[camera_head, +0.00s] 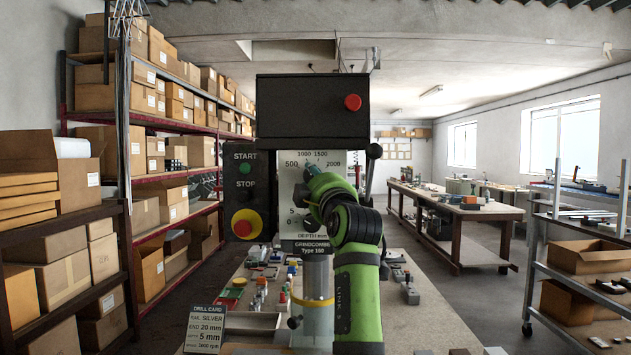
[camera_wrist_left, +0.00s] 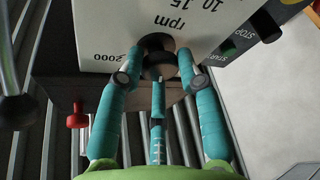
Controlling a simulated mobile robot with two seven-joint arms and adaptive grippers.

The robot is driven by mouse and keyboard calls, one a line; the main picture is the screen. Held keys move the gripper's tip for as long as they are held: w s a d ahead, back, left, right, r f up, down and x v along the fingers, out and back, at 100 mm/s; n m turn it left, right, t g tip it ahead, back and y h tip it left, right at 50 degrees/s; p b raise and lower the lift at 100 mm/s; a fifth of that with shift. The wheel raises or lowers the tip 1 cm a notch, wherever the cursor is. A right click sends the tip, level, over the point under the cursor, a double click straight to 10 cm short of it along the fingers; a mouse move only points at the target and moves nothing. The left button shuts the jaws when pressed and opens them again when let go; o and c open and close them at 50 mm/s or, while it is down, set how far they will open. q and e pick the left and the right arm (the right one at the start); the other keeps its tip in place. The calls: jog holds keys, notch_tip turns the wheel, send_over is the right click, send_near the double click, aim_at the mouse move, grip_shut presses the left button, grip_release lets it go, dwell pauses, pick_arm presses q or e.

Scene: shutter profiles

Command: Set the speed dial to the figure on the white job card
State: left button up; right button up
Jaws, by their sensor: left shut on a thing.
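The speed dial (camera_wrist_left: 158,62) is a dark round knob on the white front plate (camera_wrist_left: 105,32) of the drilling machine. In the wrist view, "rpm" and "2000" show upside down by it. My left gripper (camera_wrist_left: 160,72) has its teal fingers closed around this knob. In the head view my left gripper (camera_head: 312,168) covers the dial, with 500, 1000 and 1500 printed around it. I cannot see where the dial points. The white job card (camera_head: 203,328) stands at the lower left and reads rail silver, end 20 mm, depth 5 mm, speed 1000 rpm. My right gripper is not in view.
Left of the dial are a green start button (camera_head: 245,168) and a red emergency stop (camera_head: 242,228) on yellow. A black-knobbed lever (camera_head: 374,150) is at the right. Small parts crowd the bench (camera_head: 225,315) below. Shelves of boxes stand left.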

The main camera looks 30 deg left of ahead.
pick_arm(q)
jog(key=shift+s+r, duration=0.2)
jog(key=shift+r, duration=0.2)
jog(key=o, duration=1.2)
jog(key=shift+c, duration=0.2)
jog(key=shift+s+a+f, duration=0.1)
jog(key=shift+f, duration=0.1)
jog(key=shift+d+f, duration=0.1)
jog(key=shift+d, duration=0.1)
jog(key=v, duration=1.1)
jog(key=shift+s+d, duration=0.15)
jog(key=shift+s, duration=0.2)
